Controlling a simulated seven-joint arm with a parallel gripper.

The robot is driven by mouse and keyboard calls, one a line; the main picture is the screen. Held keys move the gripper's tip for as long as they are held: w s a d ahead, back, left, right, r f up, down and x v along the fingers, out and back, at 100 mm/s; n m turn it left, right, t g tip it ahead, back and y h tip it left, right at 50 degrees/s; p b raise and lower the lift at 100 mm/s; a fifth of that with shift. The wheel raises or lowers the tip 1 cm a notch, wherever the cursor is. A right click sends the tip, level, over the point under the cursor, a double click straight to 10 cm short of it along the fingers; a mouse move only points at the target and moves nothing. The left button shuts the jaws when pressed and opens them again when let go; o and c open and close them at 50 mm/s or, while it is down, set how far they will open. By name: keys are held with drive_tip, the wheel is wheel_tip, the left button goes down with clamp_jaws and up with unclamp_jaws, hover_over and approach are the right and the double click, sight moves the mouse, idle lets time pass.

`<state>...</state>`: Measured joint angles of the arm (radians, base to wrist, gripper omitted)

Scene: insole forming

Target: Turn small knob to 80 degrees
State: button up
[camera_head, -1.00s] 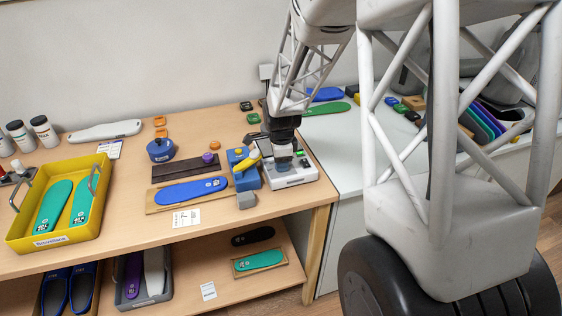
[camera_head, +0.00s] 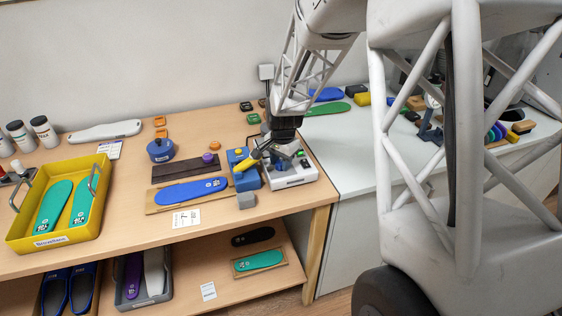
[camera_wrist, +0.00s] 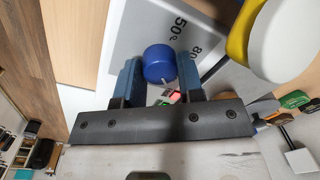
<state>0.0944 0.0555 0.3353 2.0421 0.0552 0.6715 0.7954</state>
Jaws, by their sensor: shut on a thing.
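The small blue knob (camera_wrist: 160,63) is a round cap in the wrist view, with a short white pointer mark at its lower edge. It sits on a pale panel (camera_wrist: 140,30) printed with "50°" and "80"; the rest of the scale is partly hidden. My gripper (camera_wrist: 158,68) has one blue-grey finger on each side of the knob and is shut on it. In the head view, my gripper (camera_head: 281,156) is down over the white control box (camera_head: 294,182) near the table's right end; the fingers there are partly hidden.
A blue insole (camera_head: 190,191) lies on a board farther left. A yellow tray (camera_head: 60,238) stands at the far left.

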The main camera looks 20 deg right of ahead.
drive_tip(key=n, duration=0.7)
drive_tip(key=shift+w, duration=0.1)
drive_tip(key=n, duration=0.7)
drive_tip(key=shift+a+g, duration=0.15)
drive_tip(key=shift+g, duration=0.15)
drive_tip(key=o, duration=0.9)
drive_tip(key=shift+r, duration=0.1)
drive_tip(key=shift+d+r, duration=0.2)
drive_tip(key=shift+r, duration=3.6)
drive_tip(key=shift+r, duration=0.1)
